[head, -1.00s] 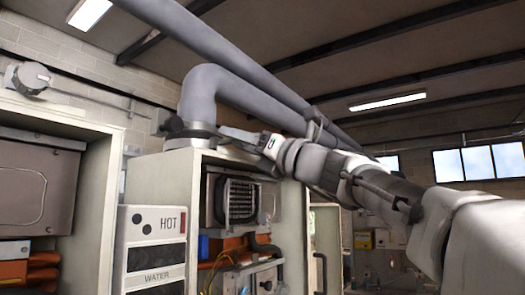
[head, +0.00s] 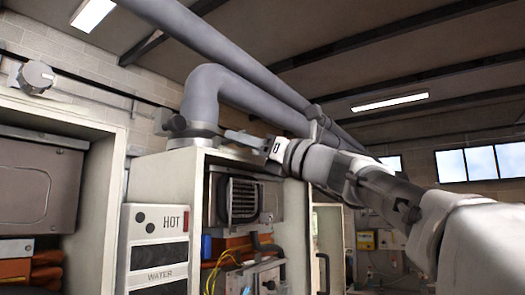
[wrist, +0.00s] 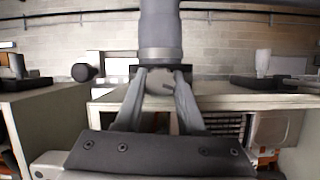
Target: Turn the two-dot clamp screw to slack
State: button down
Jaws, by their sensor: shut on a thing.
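The grey flue pipe (head: 203,95) stands on the cabinet with two dots on its HOT panel, and a metal clamp band (head: 196,133) rings its foot. The band (wrist: 160,54) also shows in the wrist view. My gripper (head: 230,136) reaches in from the right to the front of the clamp. In the wrist view my gripper (wrist: 162,76) is shut on a small grey piece (wrist: 159,82) just below the band, which seems to be the clamp screw. The fingers hide its sides, and its turn position cannot be read.
The two-dot HOT panel (head: 158,222) is on the cabinet front (head: 127,245). A dark round knob (wrist: 82,72) sits left of the clamp. Another cabinet (head: 95,185) stands at left, with a round grey fitting (head: 35,77) above it. Pipes run overhead.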

jog(key=n+g, duration=0.1)
jog(key=n, duration=0.1)
jog(key=n+g+y, duration=0.1)
jog(key=n, duration=0.2)
jog(key=shift+g+p, duration=0.3)
jog(key=shift+n+g+p, duration=0.3)
jog(key=shift+n+g, duration=0.3)
jog(key=shift+n, duration=1.2)
jog(key=c, duration=0.5)
grip_release()
jog(key=shift+s+d+f, duration=0.1)
jog(key=shift+d+f, duration=0.15)
jog(key=shift+d, duration=0.25)
jog(key=b+v, duration=0.5)
jog(key=v, duration=1.1)
jog(key=shift+d, duration=0.2)
